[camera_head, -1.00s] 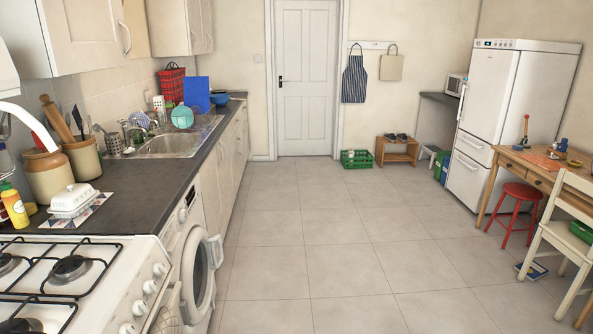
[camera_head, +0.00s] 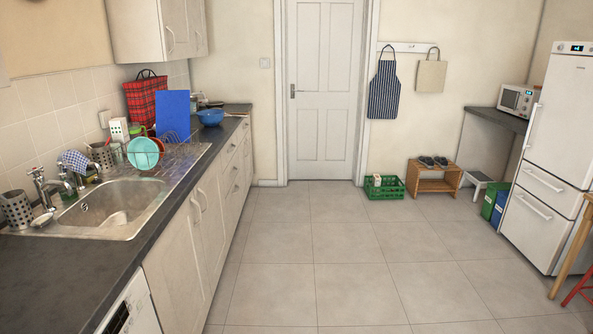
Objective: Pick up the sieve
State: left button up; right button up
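I cannot make out a sieve for certain in this view. A perforated metal holder (camera_head: 16,209) stands left of the sink, and another perforated holder (camera_head: 103,156) stands behind the sink. A wire dish rack (camera_head: 180,158) holds a turquoise plate (camera_head: 143,153) and other dishes. A blue bowl (camera_head: 210,117) sits farther along the counter, with small metal-looking items behind it that are too small to name. Neither of my grippers is in view.
The dark counter (camera_head: 80,275) with its sink (camera_head: 110,208) runs along the left. The tiled floor (camera_head: 330,260) is clear ahead. A green crate (camera_head: 384,188) and wooden shoe stool (camera_head: 434,179) stand by the far wall. The fridge (camera_head: 551,165) is at right.

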aim_at(216, 105)
jog(key=i, duration=2.45)
jog(key=i+l+u, duration=0.1)
jog(key=i+u, duration=0.2)
jog(key=i, duration=0.2)
jog(key=i+l+u, duration=0.25)
jog(key=i, duration=0.3)
jog(key=i+l+u, duration=0.3)
jog(key=i, duration=0.15)
jog(key=i+l+u, duration=0.25)
jog(key=i+l, duration=0.1)
jog(key=i, duration=0.15)
